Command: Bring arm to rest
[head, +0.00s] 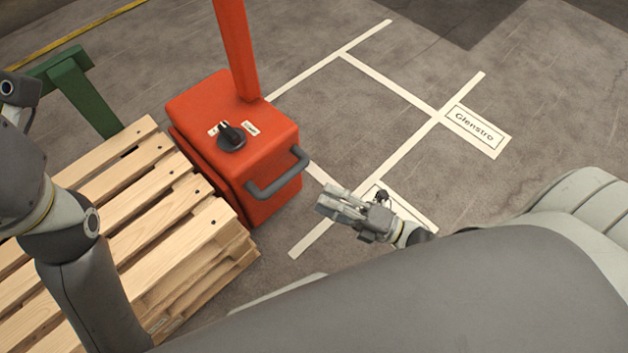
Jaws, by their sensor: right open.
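My right gripper (340,205) is near the middle of the head view, on the end of my right arm. It is open, and nothing shows between its fingers. It is just to the right of and below the grey handle (277,174) of an orange-red machine (243,150), apart from it in the picture. A black rotary knob (231,136) with small labels sits on top of the machine. My left arm comes in at the left edge. Its gripper is not in view.
A stack of wooden pallets (150,222) stands left of the machine, partly behind my left arm. A green post (82,92) stands behind it.

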